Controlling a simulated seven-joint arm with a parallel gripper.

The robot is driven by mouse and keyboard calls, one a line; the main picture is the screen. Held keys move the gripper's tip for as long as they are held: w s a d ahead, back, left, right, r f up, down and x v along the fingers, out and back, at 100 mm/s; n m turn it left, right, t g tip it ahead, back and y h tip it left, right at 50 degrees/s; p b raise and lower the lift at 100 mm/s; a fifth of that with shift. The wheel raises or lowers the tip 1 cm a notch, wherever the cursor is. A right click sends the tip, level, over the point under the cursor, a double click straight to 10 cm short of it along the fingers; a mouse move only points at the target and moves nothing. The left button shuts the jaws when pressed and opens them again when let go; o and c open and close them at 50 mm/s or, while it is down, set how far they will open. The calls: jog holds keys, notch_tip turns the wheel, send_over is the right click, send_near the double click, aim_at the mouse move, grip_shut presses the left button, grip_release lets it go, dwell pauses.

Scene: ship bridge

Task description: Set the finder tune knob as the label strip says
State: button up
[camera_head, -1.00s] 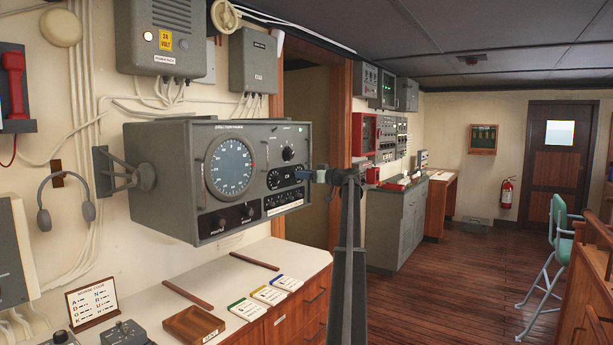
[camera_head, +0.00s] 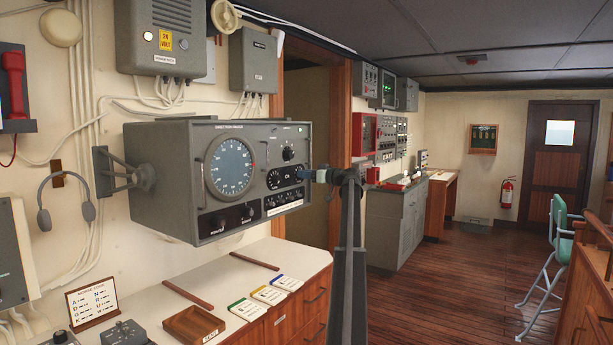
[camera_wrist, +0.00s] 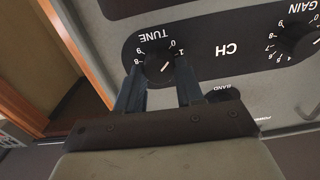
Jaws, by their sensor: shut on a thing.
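The grey direction finder (camera_head: 160,190) hangs on the wall at left centre, with a round dial and several black knobs. The tune knob (camera_wrist: 158,68) shows upside down in the wrist view, under the word TUNE, with numbers around it. A white mark on the knob seems to point toward 0 or 1; I cannot tell exactly. My gripper (camera_wrist: 160,76) is shut on the tune knob, one blue finger on each side. In the head view my gripper (camera_head: 305,173) reaches the panel's right end and hides that knob. I cannot make out a readable label strip.
The CH panel and gain knob (camera_wrist: 301,40) lie beside the tune knob; a band knob (camera_wrist: 222,93) is close to one finger. A white-topped desk (camera_head: 245,315) with a wooden tray (camera_head: 194,326) and coloured cards stands below. A doorway is behind my arm.

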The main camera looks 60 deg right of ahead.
jog(key=shift+s+d+f+m, duration=0.1)
jog(key=shift+m, duration=2.75)
jog(key=shift+d+f+m, duration=0.1)
jog(key=shift+m, duration=2.75)
jog(key=o, duration=1)
jog(key=shift+r, duration=0.1)
jog(key=s, duration=1.3)
jog(key=shift+s, duration=0.4)
jog(key=shift+m, duration=0.3)
